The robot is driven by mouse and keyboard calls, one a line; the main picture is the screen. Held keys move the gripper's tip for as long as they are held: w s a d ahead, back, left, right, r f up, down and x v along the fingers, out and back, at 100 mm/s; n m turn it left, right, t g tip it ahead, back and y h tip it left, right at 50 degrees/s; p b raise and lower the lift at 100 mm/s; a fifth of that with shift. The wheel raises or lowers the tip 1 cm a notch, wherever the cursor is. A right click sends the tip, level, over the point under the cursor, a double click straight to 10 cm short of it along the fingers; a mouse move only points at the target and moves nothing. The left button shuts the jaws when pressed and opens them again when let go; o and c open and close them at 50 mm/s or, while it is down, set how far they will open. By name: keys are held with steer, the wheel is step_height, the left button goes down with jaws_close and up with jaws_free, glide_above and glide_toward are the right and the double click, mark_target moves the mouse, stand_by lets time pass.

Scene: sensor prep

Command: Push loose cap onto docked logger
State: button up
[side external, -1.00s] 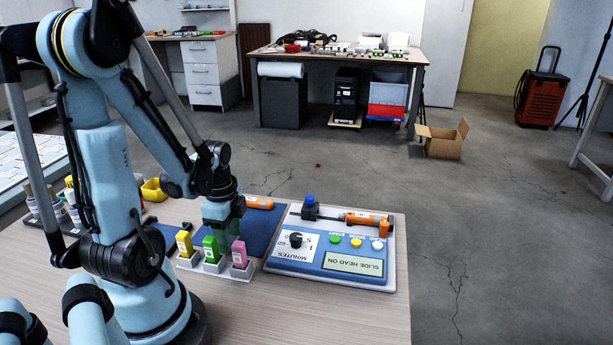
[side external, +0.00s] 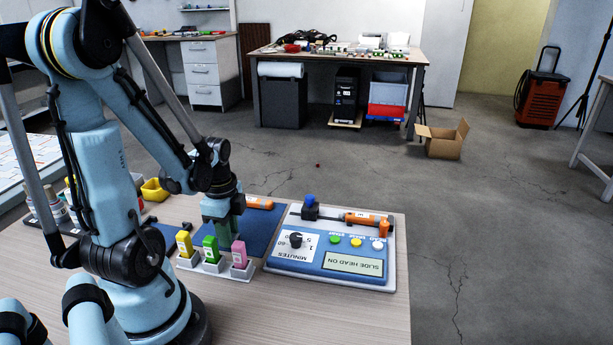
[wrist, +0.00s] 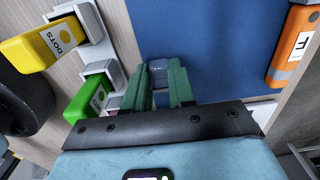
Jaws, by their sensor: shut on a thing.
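My gripper (wrist: 157,82) has green fingers closed on a small grey-blue piece (wrist: 158,68), which may be the loose cap. In the side view my gripper (side external: 222,228) is over the blue mat, just behind the colored sticks, and hides the held piece. An orange body (side external: 360,218) lies in the white and blue station (side external: 325,262), with a metal rod to its left and a black block with a blue knob (side external: 310,200). Another orange body (side external: 259,203) lies at the mat's far edge; it carries an F label in the wrist view (wrist: 293,45).
Yellow (side external: 184,243), green (side external: 210,249) and pink (side external: 239,254) sticks stand in a white holder (side external: 212,266) close to my gripper. The blue mat (wrist: 220,40) is mostly clear. A yellow bowl (side external: 153,190) and several bottles (side external: 60,212) are at the left.

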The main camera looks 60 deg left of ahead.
steer(key=shift+r, duration=2.15)
steer(key=shift+r, duration=0.55)
step_height(320, 180, up, 7)
glide_above(325, 218)
step_height(325, 218, down, 4)
steer(key=shift+f, duration=3.9)
